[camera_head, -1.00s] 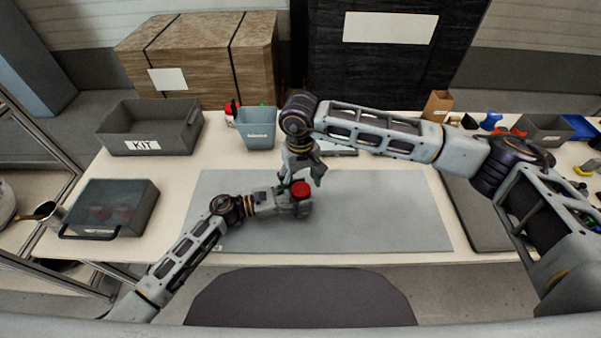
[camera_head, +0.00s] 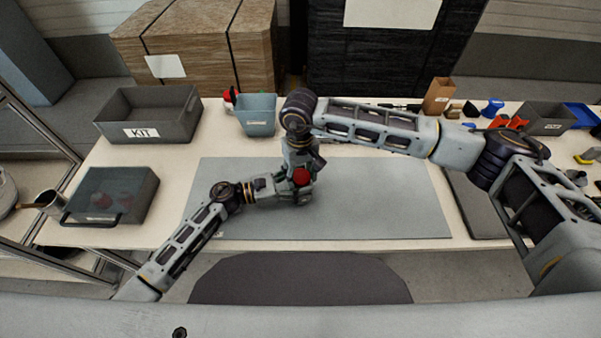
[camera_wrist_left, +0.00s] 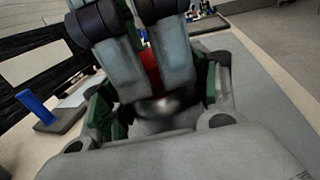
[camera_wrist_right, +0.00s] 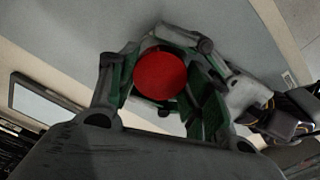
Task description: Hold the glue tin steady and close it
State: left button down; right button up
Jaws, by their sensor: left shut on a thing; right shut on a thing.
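The glue tin shows as a small metal body (camera_wrist_left: 168,106) between my left gripper's fingers in the left wrist view. Its red lid (camera_head: 301,176) is on top, and it fills the middle of the right wrist view (camera_wrist_right: 160,76). My left gripper (camera_head: 298,190) is shut on the tin from the left, low over the grey mat. My right gripper (camera_head: 300,168) reaches down from above and is shut on the red lid, its fingers on either side. Whether the lid is fully seated cannot be seen, as the fingers hide its edge.
The grey mat (camera_head: 390,200) is clear around the grippers. A grey KIT bin (camera_head: 160,134), a lidded box (camera_head: 108,196) and a blue-grey bin (camera_head: 256,115) stand left and behind. Several small tools and bins lie at the far right.

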jog(key=shift+c, duration=0.7)
jog(key=shift+m, duration=0.4)
jog(key=shift+m, duration=1.4)
jog(key=o, duration=1.1)
jog(key=shift+r, duration=0.1)
